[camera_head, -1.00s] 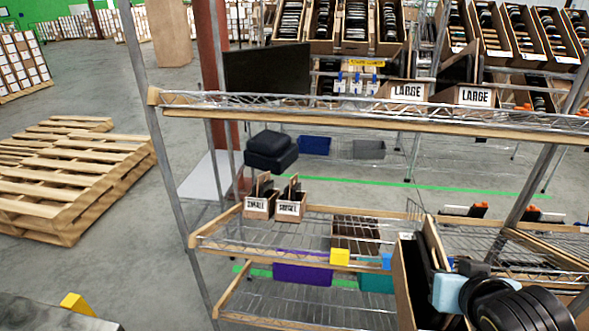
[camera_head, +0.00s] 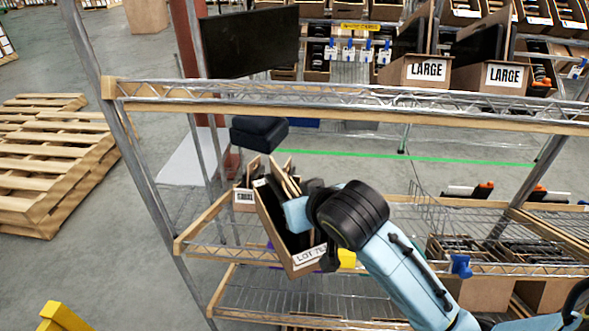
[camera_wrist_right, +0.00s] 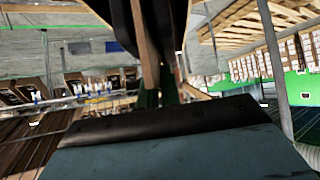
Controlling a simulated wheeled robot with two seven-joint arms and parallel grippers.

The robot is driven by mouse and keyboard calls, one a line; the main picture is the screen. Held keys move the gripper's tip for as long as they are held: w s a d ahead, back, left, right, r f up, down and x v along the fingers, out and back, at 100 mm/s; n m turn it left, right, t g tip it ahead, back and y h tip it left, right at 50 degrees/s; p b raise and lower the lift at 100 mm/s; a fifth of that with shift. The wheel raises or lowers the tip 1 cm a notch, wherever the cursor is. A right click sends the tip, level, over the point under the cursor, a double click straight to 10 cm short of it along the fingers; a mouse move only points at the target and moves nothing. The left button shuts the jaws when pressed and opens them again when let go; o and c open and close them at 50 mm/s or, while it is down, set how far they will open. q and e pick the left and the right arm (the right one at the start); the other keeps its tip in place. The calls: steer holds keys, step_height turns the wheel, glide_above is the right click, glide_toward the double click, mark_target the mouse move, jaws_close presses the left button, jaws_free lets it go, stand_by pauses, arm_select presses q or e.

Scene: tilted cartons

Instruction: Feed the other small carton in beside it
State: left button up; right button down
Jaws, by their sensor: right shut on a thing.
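My right gripper (camera_head: 302,212) is shut on a tilted cardboard carton (camera_head: 272,222) with dark contents and a label starting "LOT 7" on its lower front. The held carton hangs over the left part of the wire shelf; whether it touches the shelf I cannot tell. A small carton (camera_head: 244,197) labelled SMALL stands on the shelf just left of it, partly covered. The second small carton beside that one is mostly hidden behind the held carton and gripper. In the right wrist view a cardboard wall (camera_wrist_right: 146,45) shows between dark surfaces. My left gripper is out of view.
The upper shelf's wooden edge (camera_head: 350,110) runs above the held carton. A metal post (camera_head: 125,150) stands at the left. A black block (camera_head: 259,131) sits behind the small cartons. Cartons marked LARGE (camera_head: 428,72) stand farther back. The wire shelf's middle is partly clear.

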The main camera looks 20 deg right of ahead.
steer(key=w+d+f+m+g+h+p, duration=0.25)
steer(key=w+d+m+g+p, duration=0.2)
steer(key=w+d+p, duration=0.7)
steer(key=w+d+f+m+g+b, duration=0.1)
steer(key=w+f+b, duration=0.3)
steer(key=f, duration=0.6)
steer(key=shift+w+d+f+b, duration=0.35)
steer(key=shift+d+b, duration=0.2)
steer(key=shift+d, duration=0.35)
stand_by(0.5)
steer(key=shift+s+f+m+g, duration=0.15)
steer(key=shift+f+m+g, duration=0.1)
stand_by(1.1)
